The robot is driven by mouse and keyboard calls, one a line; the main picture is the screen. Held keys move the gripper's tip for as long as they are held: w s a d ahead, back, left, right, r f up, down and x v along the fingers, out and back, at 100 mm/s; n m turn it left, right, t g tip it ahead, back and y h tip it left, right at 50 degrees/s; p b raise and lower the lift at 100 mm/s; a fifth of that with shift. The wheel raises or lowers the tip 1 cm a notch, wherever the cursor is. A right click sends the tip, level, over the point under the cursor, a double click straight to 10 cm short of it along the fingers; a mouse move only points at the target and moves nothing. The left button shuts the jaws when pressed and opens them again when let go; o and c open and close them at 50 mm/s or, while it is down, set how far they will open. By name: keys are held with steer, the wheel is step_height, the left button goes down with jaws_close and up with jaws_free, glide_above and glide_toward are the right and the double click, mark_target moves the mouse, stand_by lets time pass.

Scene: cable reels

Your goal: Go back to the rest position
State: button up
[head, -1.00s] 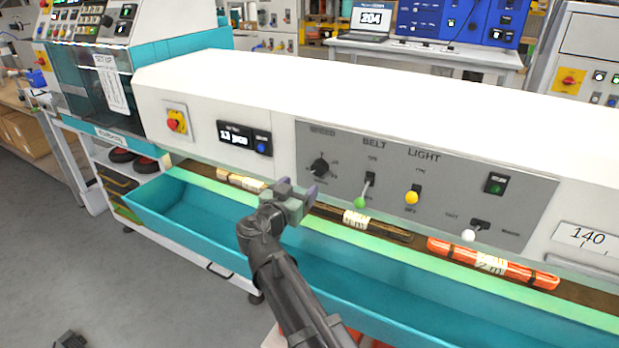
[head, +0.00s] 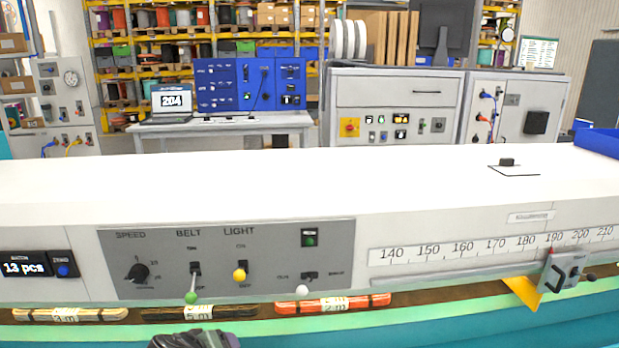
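Only the top of my gripper (head: 195,340) shows, at the bottom edge of the head view, left of the middle. Its fingers cannot be made out, so I cannot tell if it is open or shut. It is below and in front of the belt under the machine's white cover (head: 300,185). Behind it on the belt lie a yellowish cable bundle (head: 100,315), a dark bundle (head: 240,311) and an orange-red bundle (head: 350,304), each with a pale label.
The control panel (head: 225,258) has a green-tipped lever (head: 191,297), a yellow knob (head: 240,275) and a white knob (head: 302,290) sticking out near the gripper. At right, a length scale (head: 490,247) carries a slider stop (head: 562,272) with a yellow flag. The teal tray (head: 450,325) runs along the front.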

steer(key=d+r+m+g+y+p, duration=0.1)
steer(key=d+m+g+p, duration=0.2)
steer(key=d, duration=1.7)
steer(key=s+d+r+m+g+y+p, duration=0.1)
steer(key=d+m+g+p, duration=0.2)
steer(key=d, duration=1.8)
steer(key=g, duration=0.2)
steer(key=shift+s+g+y, duration=0.15)
steer(key=shift+g+y, duration=0.15)
steer(key=shift+g, duration=0.1)
